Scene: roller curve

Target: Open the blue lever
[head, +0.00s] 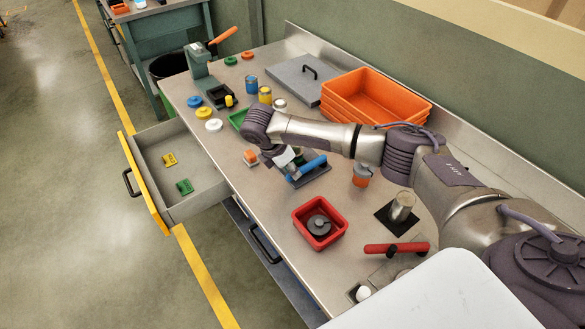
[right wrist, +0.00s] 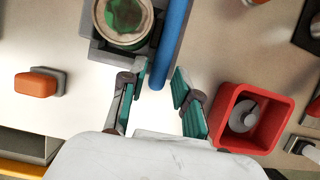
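The blue lever (head: 311,164) is on a grey fixture (head: 312,178) at the middle of the workbench. In the right wrist view the lever (right wrist: 173,40) is a long blue bar running along the right side of a grey holder (right wrist: 97,52), which has a round can with a green patch in it. My right gripper (right wrist: 158,78) is open, its green-padded fingers on either side of the lever's near end. I cannot tell whether a finger touches it. In the head view my right gripper (head: 285,160) partly hides the fixture. My left gripper is not in view.
A red bin (head: 320,224) with a dark round part stands nearer me. An orange block (head: 251,157) sits to the left of the fixture. A drawer (head: 186,165) is pulled out at the left. Stacked orange trays (head: 376,96) stand behind my right arm. A red-handled lever (head: 396,249) is nearer.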

